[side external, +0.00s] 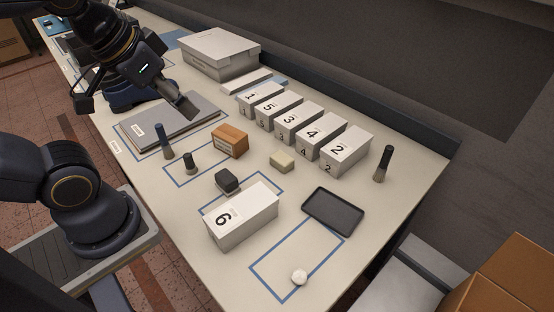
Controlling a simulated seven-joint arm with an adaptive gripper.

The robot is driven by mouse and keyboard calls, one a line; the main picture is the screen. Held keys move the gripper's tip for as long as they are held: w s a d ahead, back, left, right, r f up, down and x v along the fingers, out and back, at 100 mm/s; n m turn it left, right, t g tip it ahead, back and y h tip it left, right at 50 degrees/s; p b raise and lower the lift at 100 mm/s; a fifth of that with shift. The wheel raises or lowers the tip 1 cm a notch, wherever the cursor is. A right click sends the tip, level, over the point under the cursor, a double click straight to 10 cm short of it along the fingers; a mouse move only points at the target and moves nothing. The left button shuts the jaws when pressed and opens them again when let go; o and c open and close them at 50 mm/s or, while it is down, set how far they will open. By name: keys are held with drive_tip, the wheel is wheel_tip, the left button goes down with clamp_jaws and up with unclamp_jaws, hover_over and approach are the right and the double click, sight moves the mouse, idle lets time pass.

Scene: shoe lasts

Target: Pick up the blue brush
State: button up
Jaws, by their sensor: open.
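The blue brush (165,140) stands upright on the table at centre left, with a dark blue handle on top and grey-brown bristles below. A shorter dark brush (190,162) stands close to its right. My gripper (183,104) is open at the upper left, above the grey board. It is apart from the blue brush, farther back and slightly to the right in the picture. The gap between its fingers is hard to make out from this angle, and I see nothing held in it.
A grey board (172,124) lies behind the brushes. A brown block (230,140) stands to their right, beside a dark block (227,181). Several numbered white boxes (347,150), a black tray (333,211) and a black brush (383,164) stand farther right. Box 6 (242,215) is in front.

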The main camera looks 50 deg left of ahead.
drive_tip(key=n+g, duration=0.2)
drive_tip(key=g, duration=0.4)
hover_over(159, 126)
wheel_tip(159, 126, down, 7)
wheel_tip(159, 126, down, 11)
drive_tip(key=shift+r, duration=0.1)
drive_tip(key=shift+a+f, duration=0.15)
drive_tip(key=shift+f, duration=1.25)
drive_tip(key=shift+a+f, duration=0.15)
drive_tip(key=shift+f, duration=1.2)
